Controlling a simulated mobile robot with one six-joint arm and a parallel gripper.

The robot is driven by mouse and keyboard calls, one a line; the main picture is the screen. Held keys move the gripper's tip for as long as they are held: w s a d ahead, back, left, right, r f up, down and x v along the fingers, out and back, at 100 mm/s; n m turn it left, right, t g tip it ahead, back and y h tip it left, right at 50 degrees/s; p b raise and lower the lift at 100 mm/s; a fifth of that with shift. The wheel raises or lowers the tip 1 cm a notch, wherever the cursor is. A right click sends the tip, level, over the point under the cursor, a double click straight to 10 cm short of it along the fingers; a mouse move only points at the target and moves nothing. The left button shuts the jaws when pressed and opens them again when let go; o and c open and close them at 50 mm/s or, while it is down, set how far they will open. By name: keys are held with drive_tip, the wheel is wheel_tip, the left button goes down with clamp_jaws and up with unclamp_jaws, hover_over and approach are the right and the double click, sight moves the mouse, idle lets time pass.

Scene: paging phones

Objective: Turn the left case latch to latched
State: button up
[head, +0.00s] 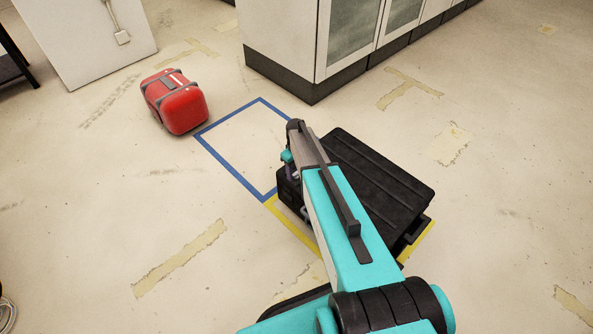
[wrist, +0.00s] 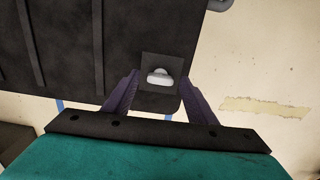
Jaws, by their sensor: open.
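The black case (head: 385,180) lies on the floor under my teal arm. In the wrist view, its dark face (wrist: 60,45) fills the upper left. A pale grey latch (wrist: 159,77) sits on a small dark square plate near the case's right edge. Its wider part lies crosswise, with a small bump above. My gripper (wrist: 160,82) is open, its purple fingers on either side of the latch with gaps showing. In the head view, my gripper (head: 291,171) is at the case's left end, partly hidden by my arm. The other latch is not clearly visible.
A red case (head: 180,108) stands at the left, beyond a blue floor outline (head: 228,172). Yellow tape (head: 290,222) borders the black case. White cabinets (head: 285,45) stand behind.

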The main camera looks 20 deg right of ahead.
sight(295, 173)
wheel_tip(295, 173, up, 14)
drive_tip(key=p, duration=0.1)
drive_tip(key=shift+f, duration=0.15)
idle(0.5)
idle(0.4)
drive_tip(key=s+a+f+g+p, duration=0.1)
drive_tip(key=s+a+f+p, duration=0.2)
drive_tip(key=s, duration=0.3)
drive_tip(key=s+a+f+n+g+p, duration=0.1)
drive_tip(key=s+a+f+p, duration=0.1)
drive_tip(key=s+a, duration=0.35)
drive_tip(key=s+a+f+g+p, duration=0.1)
drive_tip(key=s+a+f+p, duration=0.15)
drive_tip(key=s, duration=0.55)
drive_tip(key=s+a+m+g+p, duration=0.1)
drive_tip(key=s+m+p, duration=0.1)
drive_tip(key=s, duration=1)
drive_tip(key=s+a+m+g+p, duration=0.1)
drive_tip(key=s+a+m+p, duration=0.1)
drive_tip(key=s, duration=1.1)
drive_tip(key=shift+s+a+r+m, duration=0.15)
drive_tip(key=shift+a+r+m, duration=0.2)
drive_tip(key=shift+m, duration=0.45)
